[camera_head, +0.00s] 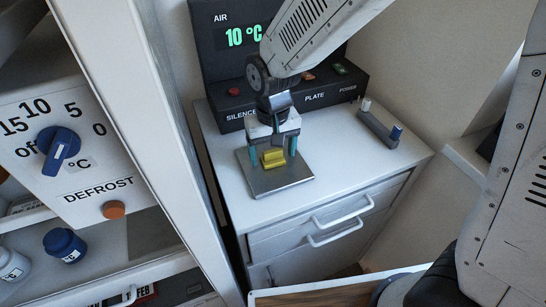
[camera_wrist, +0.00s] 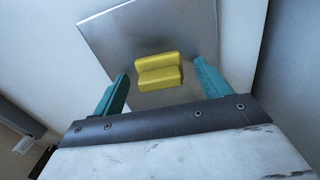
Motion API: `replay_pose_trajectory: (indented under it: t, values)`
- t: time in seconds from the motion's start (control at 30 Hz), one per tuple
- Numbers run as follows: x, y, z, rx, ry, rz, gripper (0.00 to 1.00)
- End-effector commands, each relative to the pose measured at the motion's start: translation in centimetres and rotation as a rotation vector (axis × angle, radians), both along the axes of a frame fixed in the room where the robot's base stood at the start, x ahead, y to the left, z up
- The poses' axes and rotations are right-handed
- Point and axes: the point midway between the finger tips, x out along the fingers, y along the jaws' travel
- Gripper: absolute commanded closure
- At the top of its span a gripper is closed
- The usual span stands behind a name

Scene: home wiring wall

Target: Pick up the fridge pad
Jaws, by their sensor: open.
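The fridge pad appears to be the small yellow ridged block (camera_head: 273,158) on a square metal plate (camera_head: 292,181) on top of the white cabinet. In the wrist view the yellow block (camera_wrist: 159,72) lies between and slightly beyond the fingertips. My gripper (camera_head: 270,162) points down over the plate, its teal fingers on either side of the block. In the wrist view my gripper (camera_wrist: 160,72) is open, with a gap between each finger and the block. Whether the fingertips touch the plate cannot be told.
A black panel (camera_head: 225,70) reading 10 °C stands behind the plate, with buttons along its base. A small grey holder (camera_head: 378,127) sits on the cabinet top (camera_head: 335,163) at right. The open fridge with a blue dial (camera_head: 60,150) and shelf bottles (camera_head: 65,244) is at left.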

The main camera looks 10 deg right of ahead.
Motion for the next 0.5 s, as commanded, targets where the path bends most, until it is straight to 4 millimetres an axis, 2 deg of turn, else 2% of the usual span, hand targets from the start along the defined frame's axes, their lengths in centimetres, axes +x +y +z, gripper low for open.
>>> replay_pose_trajectory:
  t: [0.23,0.27,0.4,0.43,0.5]
  values:
    - [-0.02,0.02,-0.27,0.000,0.000,0.000,0.24]
    - [-0.03,0.02,-0.26,0.000,0.000,0.001,0.26]
    - [-0.02,0.03,-0.25,0.000,0.000,0.001,0.65]
    - [-0.02,0.03,-0.25,0.000,0.000,0.001,0.72]
    - [-0.02,0.03,-0.24,0.000,-0.001,0.001,0.72]
